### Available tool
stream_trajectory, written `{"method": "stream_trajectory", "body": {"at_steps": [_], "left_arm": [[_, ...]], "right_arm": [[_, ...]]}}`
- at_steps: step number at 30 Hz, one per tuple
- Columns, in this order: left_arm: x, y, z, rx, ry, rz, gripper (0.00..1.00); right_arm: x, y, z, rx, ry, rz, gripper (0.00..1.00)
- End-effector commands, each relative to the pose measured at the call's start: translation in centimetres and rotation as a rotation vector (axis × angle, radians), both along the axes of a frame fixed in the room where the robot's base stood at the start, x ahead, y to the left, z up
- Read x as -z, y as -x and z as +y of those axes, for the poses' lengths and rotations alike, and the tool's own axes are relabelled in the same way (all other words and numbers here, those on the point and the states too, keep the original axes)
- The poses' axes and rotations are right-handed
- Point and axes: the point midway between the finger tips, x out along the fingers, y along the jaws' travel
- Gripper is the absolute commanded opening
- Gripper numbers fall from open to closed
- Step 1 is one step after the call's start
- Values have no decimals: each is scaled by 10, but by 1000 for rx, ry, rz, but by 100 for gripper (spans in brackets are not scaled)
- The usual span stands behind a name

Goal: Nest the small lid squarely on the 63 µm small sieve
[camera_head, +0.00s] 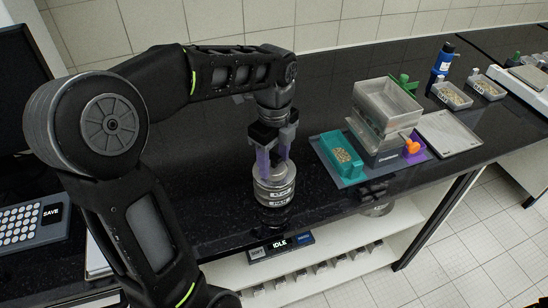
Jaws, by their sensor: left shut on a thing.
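A stack of round silver sieves (274,194) with printed labels stands at the counter's front, above a panel reading IDLE. The labels are too small to read, so I cannot tell which ring is the 63 µm sieve. My left gripper (273,165) points down at the stack's top, its purple fingers shut on the small round metal lid (273,171). The lid is at the top of the stack; I cannot tell whether it is fully seated or slightly raised. The fingers hide part of it. My right gripper is not in view.
A dark object (374,189) sits at the counter edge.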

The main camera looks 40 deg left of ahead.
Motion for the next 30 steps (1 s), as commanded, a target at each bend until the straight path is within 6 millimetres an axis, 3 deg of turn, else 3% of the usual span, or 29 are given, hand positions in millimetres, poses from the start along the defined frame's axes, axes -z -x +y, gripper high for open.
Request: {"method": "stream_trajectory", "body": {"at_steps": [30], "left_arm": [[5,0,0,0,0,0,5]], "right_arm": [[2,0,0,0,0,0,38]]}}
